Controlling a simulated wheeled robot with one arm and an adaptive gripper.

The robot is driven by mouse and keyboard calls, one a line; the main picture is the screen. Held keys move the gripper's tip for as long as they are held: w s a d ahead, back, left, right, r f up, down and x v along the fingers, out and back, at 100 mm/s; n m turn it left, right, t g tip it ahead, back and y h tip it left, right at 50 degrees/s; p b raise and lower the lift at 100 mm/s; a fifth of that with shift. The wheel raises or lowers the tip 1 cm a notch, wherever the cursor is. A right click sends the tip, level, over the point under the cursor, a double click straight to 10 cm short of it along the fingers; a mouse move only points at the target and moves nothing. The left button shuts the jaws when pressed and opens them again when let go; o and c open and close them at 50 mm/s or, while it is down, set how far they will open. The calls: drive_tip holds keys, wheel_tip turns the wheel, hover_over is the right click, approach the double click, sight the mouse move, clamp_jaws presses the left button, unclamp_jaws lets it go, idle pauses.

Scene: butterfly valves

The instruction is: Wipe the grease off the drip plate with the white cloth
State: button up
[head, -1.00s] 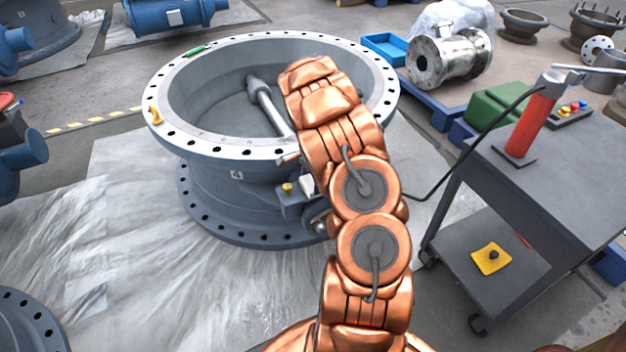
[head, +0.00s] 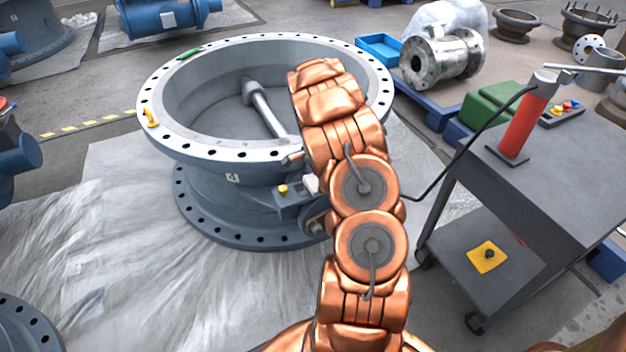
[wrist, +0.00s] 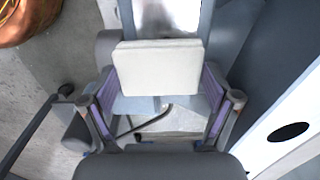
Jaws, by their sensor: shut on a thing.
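The white cloth (wrist: 158,68) is a flat, thick pad held between the two fingers of my gripper (wrist: 158,88) in the wrist view. A bright, shiny grey surface (wrist: 172,16), perhaps the drip plate, shows just beyond the cloth's far edge. I cannot tell whether the cloth touches it, and no grease can be made out. In the head view a small white patch (head: 311,184), probably the cloth, shows beside my arm, near the valve's side bracket. My arm hides my gripper there.
The big grey valve body (head: 240,178) stands left of my arm, its flange rim close by. A grey cart (head: 560,180) with a red cylinder (head: 526,120) stands at the right. A black cable runs from the cylinder towards my arm. Plastic sheeting (head: 120,250) covers the floor.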

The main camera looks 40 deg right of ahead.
drive_tip(key=shift+r+p, duration=1.1)
drive_tip(key=shift+r, duration=2.9)
